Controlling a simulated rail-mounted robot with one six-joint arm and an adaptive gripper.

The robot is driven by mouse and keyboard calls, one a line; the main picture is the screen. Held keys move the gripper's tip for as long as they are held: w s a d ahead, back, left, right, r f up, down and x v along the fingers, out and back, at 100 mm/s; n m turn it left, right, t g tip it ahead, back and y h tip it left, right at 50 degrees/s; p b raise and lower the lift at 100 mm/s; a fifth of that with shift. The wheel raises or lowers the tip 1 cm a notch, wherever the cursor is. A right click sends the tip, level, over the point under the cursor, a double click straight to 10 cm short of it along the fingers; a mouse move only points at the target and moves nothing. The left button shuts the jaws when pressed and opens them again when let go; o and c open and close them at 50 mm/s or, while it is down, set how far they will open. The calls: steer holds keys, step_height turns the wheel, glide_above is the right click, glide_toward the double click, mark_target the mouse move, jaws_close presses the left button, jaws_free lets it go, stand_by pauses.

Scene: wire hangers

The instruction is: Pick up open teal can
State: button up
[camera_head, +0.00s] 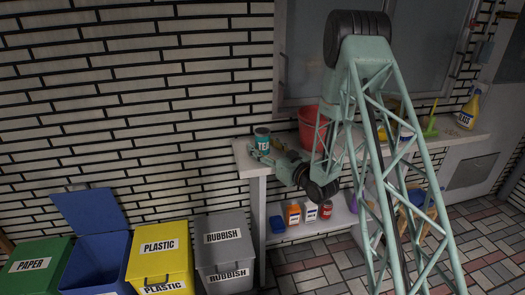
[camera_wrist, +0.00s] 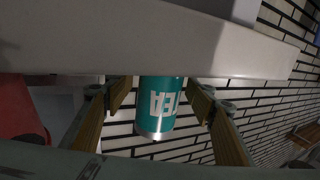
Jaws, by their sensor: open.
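The teal can (camera_head: 262,142) stands upright at the left end of the white worktop (camera_head: 240,150). It has a silver rim and white lettering that appears to read TEA. My gripper (camera_head: 270,156) is low beside the can in the head view, partly merged with it. In the wrist view, which looks upside down, the teal can (camera_wrist: 160,105) shows between the two fingers of my gripper (camera_wrist: 157,108). The gripper is open, with gaps visible on both sides of the can. The can's base is hidden behind the pale worktop edge (camera_wrist: 150,45).
A red bucket (camera_head: 308,125) stands right of the can, and it seems to show in the wrist view (camera_wrist: 18,110). A yellow spray bottle (camera_head: 469,108) is at the far right. Several bottles sit on the lower shelf. Several bins, including a grey one (camera_head: 224,255), stand at left.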

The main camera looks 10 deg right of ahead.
mark_target(267, 141)
steer(key=c, duration=1)
steer(key=shift+r, duration=0.35)
steer(key=shift+r+p, duration=0.45)
steer(key=shift+r, duration=1.05)
steer(key=shift+s+d+r+p, duration=0.15)
steer(key=shift+s+d+r, duration=0.05)
steer(key=shift+s, duration=2.4)
steer(key=shift+s+d+r+p, duration=0.15)
steer(key=shift+s+r, duration=0.1)
steer(key=shift+s, duration=2.4)
steer(key=shift+s+d+r+p, duration=0.15)
steer(key=shift+s+d+r, duration=0.05)
steer(key=shift+s, duration=2.4)
steer(key=shift+s, duration=0.15)
